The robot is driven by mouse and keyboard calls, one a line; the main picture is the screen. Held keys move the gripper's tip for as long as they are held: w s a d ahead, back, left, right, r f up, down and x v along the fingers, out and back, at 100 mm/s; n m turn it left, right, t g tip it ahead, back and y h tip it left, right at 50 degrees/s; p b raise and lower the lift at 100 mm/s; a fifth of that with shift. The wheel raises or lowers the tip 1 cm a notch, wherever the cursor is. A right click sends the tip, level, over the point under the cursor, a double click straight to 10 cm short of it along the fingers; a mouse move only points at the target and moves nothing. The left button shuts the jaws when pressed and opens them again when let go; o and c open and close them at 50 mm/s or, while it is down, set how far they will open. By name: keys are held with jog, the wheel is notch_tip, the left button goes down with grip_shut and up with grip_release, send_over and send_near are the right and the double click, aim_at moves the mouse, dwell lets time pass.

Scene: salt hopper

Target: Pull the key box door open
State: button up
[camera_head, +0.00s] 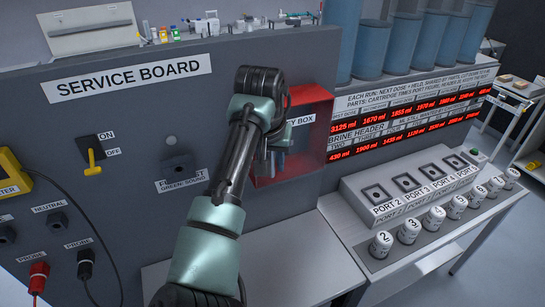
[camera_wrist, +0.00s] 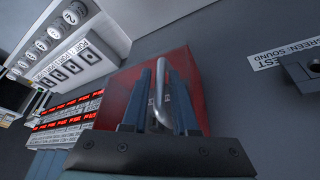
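The red key box (camera_head: 312,107) is mounted on the right part of the grey service board, with a white label partly hidden by my arm. Its door looks closed. In the wrist view the red box (camera_wrist: 199,72) fills the middle, with a pale metal bar handle (camera_wrist: 154,97) standing out from it. My gripper (camera_head: 272,160) is in front of the box's left part. In the wrist view my gripper's (camera_wrist: 160,95) two blue-grey fingers are spread apart with the handle between them. A gap shows beside the handle; contact with the fingers is not clear.
The board carries a yellow-handled switch (camera_head: 93,162) and a fuse test fitting (camera_head: 178,168) left of my arm. A white bench (camera_head: 290,262) lies below the box. A port block (camera_head: 410,185) and several numbered jars stand at the right.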

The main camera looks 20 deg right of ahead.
jog(key=shift+w+f, duration=0.1)
jog(key=shift+f, duration=0.05)
grip_shut()
dwell(1.4)
